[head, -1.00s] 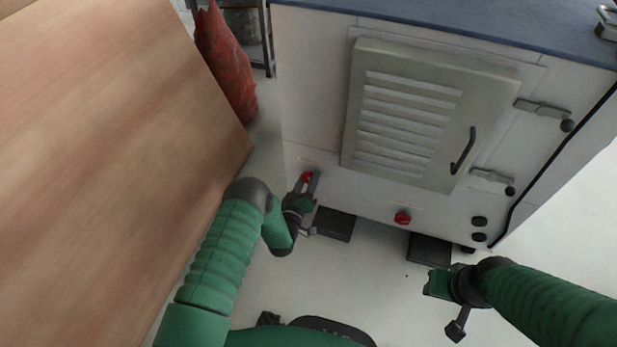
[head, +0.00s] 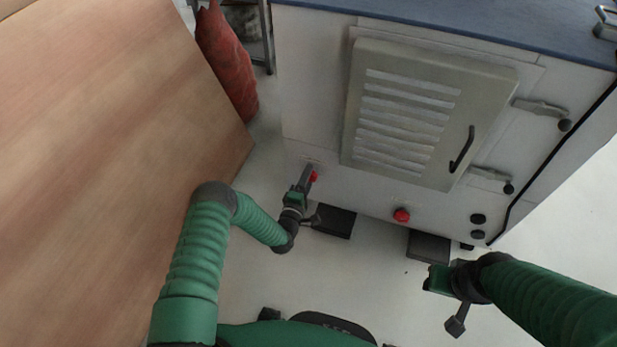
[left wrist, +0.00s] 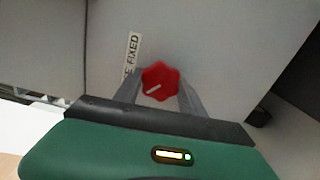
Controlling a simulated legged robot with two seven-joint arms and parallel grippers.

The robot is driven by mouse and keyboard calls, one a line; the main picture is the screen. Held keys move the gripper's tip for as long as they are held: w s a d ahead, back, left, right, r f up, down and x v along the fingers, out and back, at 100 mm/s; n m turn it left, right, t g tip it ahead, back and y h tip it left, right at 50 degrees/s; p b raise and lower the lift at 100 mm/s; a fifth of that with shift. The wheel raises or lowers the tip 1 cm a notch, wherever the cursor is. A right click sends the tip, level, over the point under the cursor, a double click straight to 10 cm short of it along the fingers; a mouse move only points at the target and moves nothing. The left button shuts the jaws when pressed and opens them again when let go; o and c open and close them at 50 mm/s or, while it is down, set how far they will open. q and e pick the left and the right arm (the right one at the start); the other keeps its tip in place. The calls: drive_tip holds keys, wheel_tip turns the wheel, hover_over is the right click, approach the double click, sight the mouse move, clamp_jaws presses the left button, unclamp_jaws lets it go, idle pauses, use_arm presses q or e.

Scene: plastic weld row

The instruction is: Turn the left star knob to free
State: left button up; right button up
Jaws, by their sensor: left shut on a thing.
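The left star knob (head: 314,176) is red and sits low on the left of the cabinet's front. In the left wrist view the red knob (left wrist: 160,81) is between the two grey fingers, with a white mark slanting to the lower left. My left gripper (head: 309,173) is shut on the knob; one finger partly covers it in the head view. A label (left wrist: 131,54) beside the knob reads "E FIXED", its start hidden. My right gripper (head: 440,281) is apart from the cabinet at the lower right; its fingers cannot be made out.
A second red knob (head: 401,215) is further right on the white cabinet (head: 310,100). A louvred door (head: 490,95) with a black handle is above. A wooden panel (head: 100,150) stands close to my left arm. Dark feet (head: 335,222) are under the cabinet.

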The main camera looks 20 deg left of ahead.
use_arm(q)
drive_tip(key=shift+s+a+f+n, duration=0.1)
drive_tip(key=shift+f+n, duration=0.05)
drive_tip(key=shift+n, duration=0.45)
drive_tip(key=shift+a+f+n, duration=0.1)
drive_tip(key=shift+n, duration=0.5)
drive_tip(key=o, duration=1.4)
drive_tip(key=shift+c, duration=0.2)
drive_tip(key=shift+d+r, duration=0.1)
drive_tip(key=s+p, duration=0.7)
drive_tip(key=s, duration=0.9)
drive_tip(key=shift+s+a, duration=0.3)
drive_tip(key=shift+s, duration=0.1)
